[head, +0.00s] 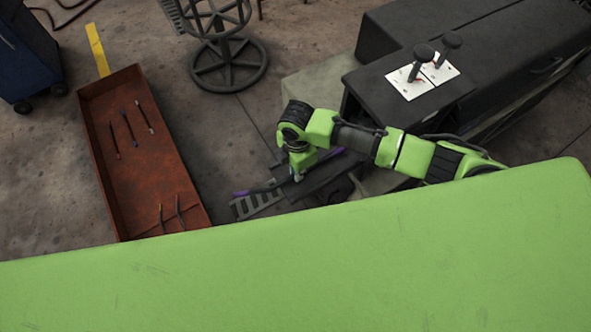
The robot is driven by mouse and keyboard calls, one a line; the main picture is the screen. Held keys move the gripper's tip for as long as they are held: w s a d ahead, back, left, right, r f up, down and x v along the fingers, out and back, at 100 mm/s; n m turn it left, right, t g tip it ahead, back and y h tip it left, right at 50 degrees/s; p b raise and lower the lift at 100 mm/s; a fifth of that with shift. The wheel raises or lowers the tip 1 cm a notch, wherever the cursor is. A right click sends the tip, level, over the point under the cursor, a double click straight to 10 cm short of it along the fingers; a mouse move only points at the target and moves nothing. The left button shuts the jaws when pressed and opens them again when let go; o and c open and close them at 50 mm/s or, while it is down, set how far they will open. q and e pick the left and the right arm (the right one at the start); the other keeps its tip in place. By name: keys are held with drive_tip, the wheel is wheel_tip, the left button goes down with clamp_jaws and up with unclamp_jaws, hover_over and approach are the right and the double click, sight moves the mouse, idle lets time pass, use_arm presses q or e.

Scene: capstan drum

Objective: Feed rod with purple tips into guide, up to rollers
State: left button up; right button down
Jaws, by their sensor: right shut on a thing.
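The rod with purple tips (262,188) lies across the lower middle of the head view, with a purple end at its left and purple showing again just right of my wrist. My right gripper (297,177) points down over the rod's middle and is shut on it; its fingers are mostly hidden by the wrist. A dark, flat guide-like part (318,178) lies under and right of the gripper, beside the black machine (375,75). I cannot tell whether the rod's right end is inside it. The rollers cannot be made out. My left gripper is not in view.
A rust-red tray (95,130) with several thin dark rods stands at left. A grey ladder-like rack (258,205) lies below the rod. Two black levers (419,62) top the machine. My green body hides the bottom.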

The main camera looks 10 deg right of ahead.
sight(327, 156)
drive_tip(key=shift+w+d+r+b, duration=0.15)
drive_tip(key=shift+w+d, duration=0.1)
drive_tip(key=shift+d, duration=0.35)
drive_tip(key=shift+w+d+b, duration=0.15)
drive_tip(key=shift+w+d, duration=0.05)
drive_tip(key=shift+d, duration=0.35)
drive_tip(key=d, duration=0.1)
drive_tip(key=w+d, duration=0.1)
drive_tip(key=d, duration=0.1)
drive_tip(key=w+d, duration=0.1)
drive_tip(key=d, duration=0.1)
drive_tip(key=shift+d+r+b, duration=0.1)
drive_tip(key=shift+d+b, duration=0.15)
drive_tip(key=shift+b, duration=0.1)
drive_tip(key=shift+w+d, duration=0.2)
drive_tip(key=shift+d, duration=0.35)
drive_tip(key=shift+w+d, duration=0.2)
drive_tip(key=shift+d, duration=0.3)
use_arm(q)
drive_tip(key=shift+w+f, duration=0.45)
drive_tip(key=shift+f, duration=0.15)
